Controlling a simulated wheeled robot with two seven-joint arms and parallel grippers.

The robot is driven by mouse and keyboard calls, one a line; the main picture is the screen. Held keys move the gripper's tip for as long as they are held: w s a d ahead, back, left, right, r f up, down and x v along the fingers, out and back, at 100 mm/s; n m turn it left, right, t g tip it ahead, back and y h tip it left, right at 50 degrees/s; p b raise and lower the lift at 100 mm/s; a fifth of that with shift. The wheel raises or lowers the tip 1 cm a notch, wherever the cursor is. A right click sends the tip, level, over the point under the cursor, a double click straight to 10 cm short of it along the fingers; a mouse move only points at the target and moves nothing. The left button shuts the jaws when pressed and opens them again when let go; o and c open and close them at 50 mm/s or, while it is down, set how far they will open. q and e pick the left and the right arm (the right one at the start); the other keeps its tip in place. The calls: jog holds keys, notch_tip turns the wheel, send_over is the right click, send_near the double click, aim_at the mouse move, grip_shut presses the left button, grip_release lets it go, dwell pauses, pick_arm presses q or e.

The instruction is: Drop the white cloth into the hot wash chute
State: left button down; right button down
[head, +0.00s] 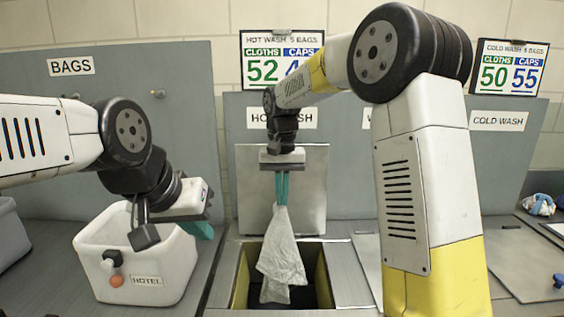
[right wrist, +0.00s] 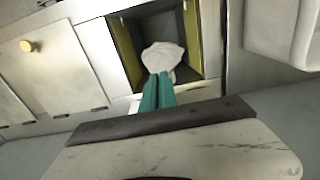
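The white cloth (head: 283,252) hangs from my right gripper (head: 281,188), whose teal fingers are shut on its top. The cloth hangs over the open hot wash chute (head: 241,282), its lower end at or below the rim. The right wrist view also shows the cloth (right wrist: 163,57) at the tips of the right gripper's fingers (right wrist: 157,78), in front of the open chute (right wrist: 127,50). My left gripper (head: 199,229) is at the right rim of the white hotel bin; its fingers are mostly hidden, so its opening cannot be told.
Closed covers lie to the right. A blue and white item (head: 540,204) lies at the far right.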

notch_tip(320, 180, down, 11)
jog(key=c, duration=1.6)
grip_release()
jog(key=shift+o, duration=0.3)
jog(key=o, duration=1.3)
jog(key=shift+c, duration=0.2)
jog(key=shift+r, duration=2.8)
jog(key=shift+r, duration=0.1)
